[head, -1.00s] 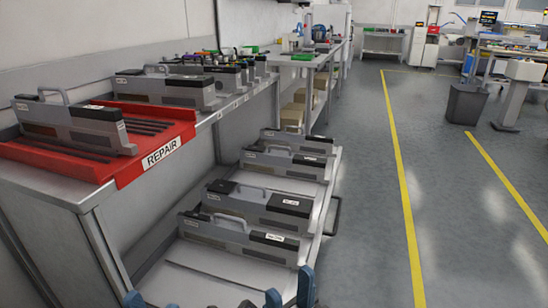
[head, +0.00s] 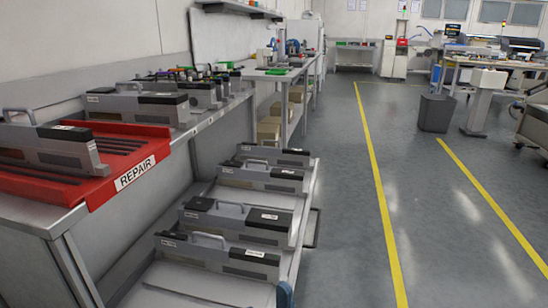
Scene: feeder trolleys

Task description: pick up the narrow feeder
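Several grey feeders with dark ends and top handles stand in a row on the low trolley (head: 190,288). The nearest feeder (head: 215,258) has a slim body and a white label. The second feeder (head: 235,222) looks broader on top. A third feeder (head: 258,178) and a fourth feeder (head: 273,155) stand behind. I cannot tell for certain which is the narrow feeder. One blue fingertip of what looks like my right gripper (head: 286,295) shows at the bottom edge, by the trolley's near right side. The rest of it is hidden. My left gripper is out of view.
A red REPAIR tray (head: 134,172) on the bench at left holds another feeder (head: 50,147). More feeders (head: 137,103) stand behind it on the bench. A trolley handle (head: 313,230) sticks out right. The floor (head: 345,200) right of the trolley is clear.

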